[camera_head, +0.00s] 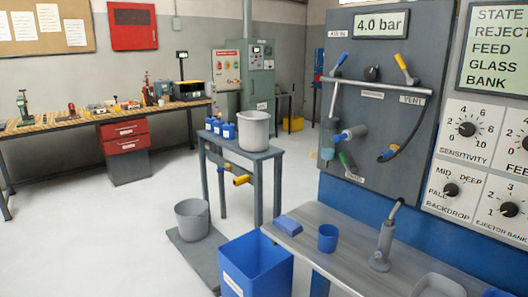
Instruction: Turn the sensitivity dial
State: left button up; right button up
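The sensitivity dial (467,129) is a round black knob on a white plate at the right of the head view. The plate carries numbers around the knob and the label SENSITIVITY below it. The knob's exact setting is too small to read surely. Neither of my grippers shows in this view, so nothing of mine is seen touching the dial.
Below it is the backdrop dial (451,190), with the ejector bank dial (509,209) beside that. A feed dial is partly cut off at the right edge. A grey bench (335,240) in front holds a blue cup (328,238) and a grey upright fitting (382,250).

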aim_at(466, 130)
jog(key=z, duration=1.55)
